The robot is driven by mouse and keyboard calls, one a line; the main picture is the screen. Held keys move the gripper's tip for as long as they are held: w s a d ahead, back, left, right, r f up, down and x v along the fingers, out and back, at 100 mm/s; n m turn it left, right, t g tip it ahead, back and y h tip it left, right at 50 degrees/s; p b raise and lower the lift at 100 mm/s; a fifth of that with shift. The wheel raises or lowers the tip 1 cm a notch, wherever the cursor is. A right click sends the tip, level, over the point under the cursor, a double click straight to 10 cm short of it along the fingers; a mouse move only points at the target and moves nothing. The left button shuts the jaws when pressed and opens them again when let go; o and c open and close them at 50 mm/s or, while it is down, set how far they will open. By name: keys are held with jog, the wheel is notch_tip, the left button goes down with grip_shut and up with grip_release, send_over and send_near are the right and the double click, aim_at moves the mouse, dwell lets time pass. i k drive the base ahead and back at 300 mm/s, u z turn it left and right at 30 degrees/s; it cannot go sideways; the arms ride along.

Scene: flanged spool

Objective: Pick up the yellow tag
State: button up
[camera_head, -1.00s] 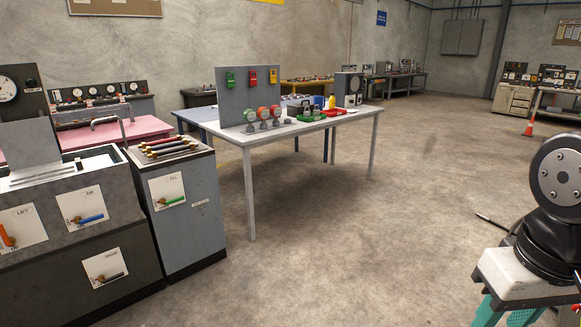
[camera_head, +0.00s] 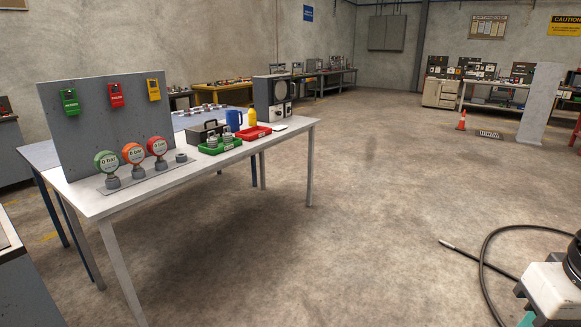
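The yellow tag (camera_head: 153,90) hangs at the upper right of an upright grey panel (camera_head: 105,125). A red tag (camera_head: 116,95) hangs in the middle of the panel and a green tag (camera_head: 69,101) at its left. The panel stands on a white table (camera_head: 190,176) to the left of the picture. My gripper is not in the picture.
Three round gauges (camera_head: 133,154) stand before the panel. A green tray (camera_head: 220,146), a red tray (camera_head: 253,133), a blue mug (camera_head: 234,120) and a yellow bottle (camera_head: 252,116) are farther right. A black hose (camera_head: 484,262) lies on the floor. Open floor lies right of the table.

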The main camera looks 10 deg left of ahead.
aim_at(154, 93)
jog(key=u, duration=0.1)
jog(key=i, duration=2.2)
jog(key=u, duration=0.95)
jog(key=i, duration=1.85)
jog(key=u, duration=1.05)
jog(key=i, duration=0.35)
jog(key=z, duration=0.05)
